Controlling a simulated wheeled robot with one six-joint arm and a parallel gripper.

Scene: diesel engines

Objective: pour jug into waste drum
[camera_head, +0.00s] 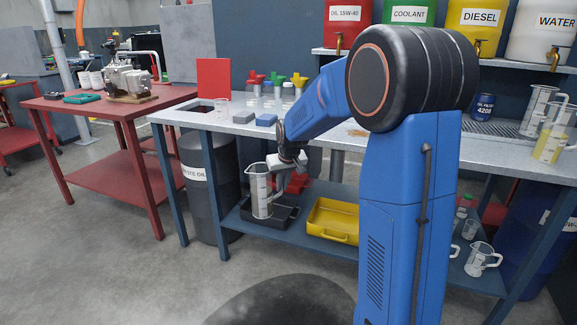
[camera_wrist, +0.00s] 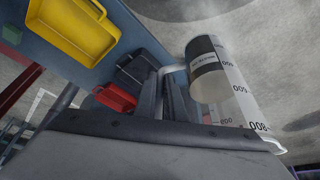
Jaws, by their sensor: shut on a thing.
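A clear measuring jug (camera_head: 262,192) with printed marks hangs about upright, in front of the bench and by the lower shelf. My gripper (camera_head: 283,167) is at its upper right, shut on its handle. In the wrist view, the fingers (camera_wrist: 176,100) close at the handle of the jug (camera_wrist: 240,98), whose scale numbers show. I cannot tell how much liquid it holds. The dark waste drum (camera_head: 203,205) with a white label, partly readable as waste oil, stands on the floor under the bench, left of the jug. Its top is partly hidden by the bench.
A dark opening (camera_head: 200,108) lies in the bench top above the drum, with a red panel (camera_head: 214,78) behind it. The lower shelf bears a black tray (camera_head: 284,221) and a yellow tray (camera_head: 333,220). A bench leg (camera_head: 216,187) stands between jug and drum. Floor in front is clear.

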